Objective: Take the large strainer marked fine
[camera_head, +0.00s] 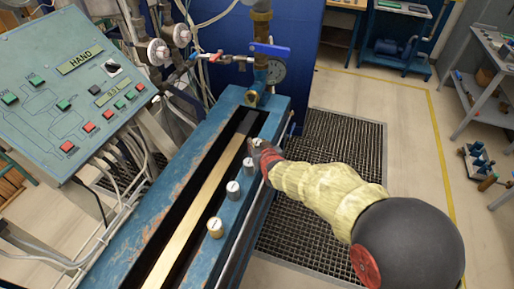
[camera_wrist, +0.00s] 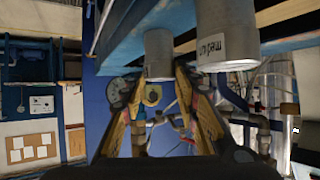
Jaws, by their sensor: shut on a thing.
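My gripper (camera_head: 262,152) is at the far end of a row of small capped cylinders on the right ledge of the blue bench. In the wrist view my gripper's fingers (camera_wrist: 160,84) close around the lower end of a plain grey cylinder (camera_wrist: 158,52). No mark shows on its visible side, so I cannot tell its grade. Beside it, apart from the fingers, is a larger-looking grey cylinder marked "medium" (camera_wrist: 212,42).
The blue bench (camera_head: 185,130) has a long dark slot with a brass strip. A pipe with a blue-handled valve (camera_head: 270,50) and a gauge (camera_head: 276,71) rises at its far end. A green control panel (camera_head: 70,85) stands left. Floor grating (camera_head: 335,140) lies to the right.

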